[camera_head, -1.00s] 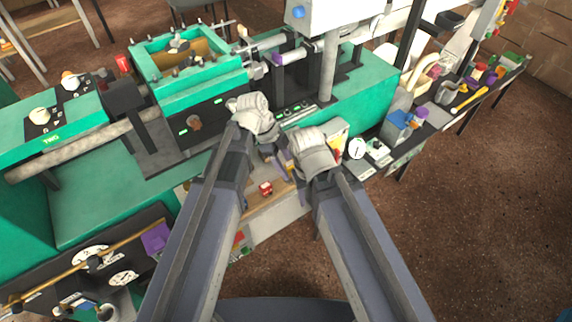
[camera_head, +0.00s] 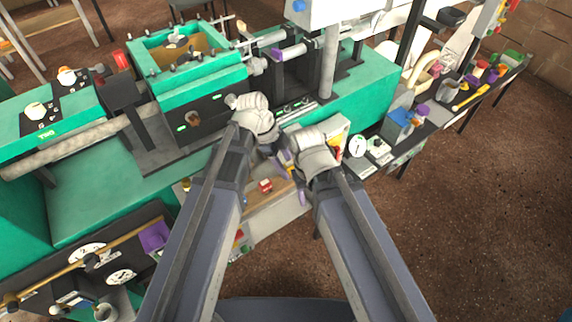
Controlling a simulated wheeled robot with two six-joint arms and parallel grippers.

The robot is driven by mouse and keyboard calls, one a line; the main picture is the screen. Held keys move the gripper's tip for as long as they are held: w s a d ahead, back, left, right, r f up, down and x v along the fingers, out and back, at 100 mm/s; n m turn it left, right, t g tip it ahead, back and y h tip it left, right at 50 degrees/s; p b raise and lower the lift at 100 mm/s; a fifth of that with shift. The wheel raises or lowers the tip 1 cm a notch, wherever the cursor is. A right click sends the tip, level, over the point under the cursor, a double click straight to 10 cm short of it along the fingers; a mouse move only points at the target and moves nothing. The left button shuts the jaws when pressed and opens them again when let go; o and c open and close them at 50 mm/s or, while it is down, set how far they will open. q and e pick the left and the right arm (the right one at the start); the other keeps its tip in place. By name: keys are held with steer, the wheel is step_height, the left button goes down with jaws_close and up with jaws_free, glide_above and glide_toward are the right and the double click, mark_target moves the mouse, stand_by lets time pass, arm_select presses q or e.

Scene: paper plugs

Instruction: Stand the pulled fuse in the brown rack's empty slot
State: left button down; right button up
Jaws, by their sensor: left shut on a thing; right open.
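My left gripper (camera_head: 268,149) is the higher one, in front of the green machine. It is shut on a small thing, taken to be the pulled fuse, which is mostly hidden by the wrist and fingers. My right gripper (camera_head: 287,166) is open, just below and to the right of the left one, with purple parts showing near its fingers. The two grippers are close together. I cannot make out the brown rack or its empty slot; the arms and hands cover the area in front of them.
A small red block (camera_head: 265,186) sits on a light brown surface (camera_head: 268,203) between my arms. The green machine (camera_head: 197,84) stands behind. A black side bench with a white dial (camera_head: 358,147) and cups is at right. Purple block (camera_head: 154,237) is at lower left.

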arm_select(q)
steer(key=shift+f+b, duration=0.9)
steer(key=shift+f, duration=0.15)
steer(key=shift+c, duration=1.1)
jaws_free()
steer(key=shift+r, duration=0.1)
steer(key=shift+r+p, duration=3.45)
steer(key=shift+p, duration=0.1)
steer(key=shift+f, duration=0.1)
